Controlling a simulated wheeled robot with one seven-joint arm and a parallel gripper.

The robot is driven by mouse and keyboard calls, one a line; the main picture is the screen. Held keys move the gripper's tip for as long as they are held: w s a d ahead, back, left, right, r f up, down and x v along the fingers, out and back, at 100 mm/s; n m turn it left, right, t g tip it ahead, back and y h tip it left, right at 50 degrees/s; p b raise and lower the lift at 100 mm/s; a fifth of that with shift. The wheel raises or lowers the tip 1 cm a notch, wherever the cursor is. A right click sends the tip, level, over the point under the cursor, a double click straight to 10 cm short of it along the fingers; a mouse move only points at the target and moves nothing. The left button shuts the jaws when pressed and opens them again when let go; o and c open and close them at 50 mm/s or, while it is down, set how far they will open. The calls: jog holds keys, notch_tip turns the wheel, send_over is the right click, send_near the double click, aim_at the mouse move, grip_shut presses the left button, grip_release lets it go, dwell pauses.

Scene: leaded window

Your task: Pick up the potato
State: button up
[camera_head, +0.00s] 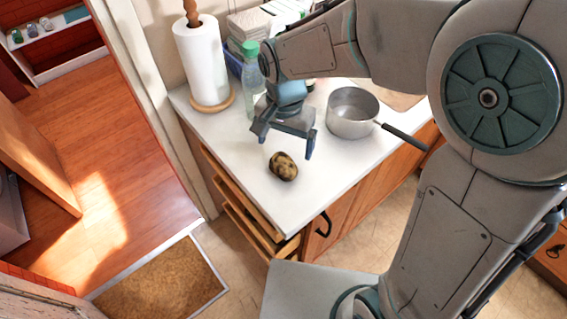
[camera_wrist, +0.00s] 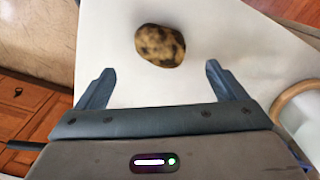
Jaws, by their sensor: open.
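A brown, dark-spotted potato (camera_head: 283,166) lies on the white countertop (camera_head: 330,165), near its front left corner. It also shows in the wrist view (camera_wrist: 160,45), beyond my fingertips and roughly centred between them. My gripper (camera_head: 284,147) is open and empty. It hangs over the counter, just behind the potato and apart from it. In the wrist view both fingers (camera_wrist: 159,72) are spread wide with bare counter between them.
A saucepan (camera_head: 352,113) with a dark handle stands right of my gripper. A bottle (camera_head: 250,80) and a paper towel roll (camera_head: 203,62) on a wooden holder stand behind left. Open drawers (camera_head: 245,215) jut out below the counter. The counter around the potato is clear.

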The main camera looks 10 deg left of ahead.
aim_at(284, 161)
jog(key=f, duration=0.5)
jog(key=f+p, duration=0.1)
jog(key=f, duration=0.1)
jog(key=shift+s+f, duration=0.25)
jog(key=shift+f, duration=0.1)
jog(key=c, duration=1.1)
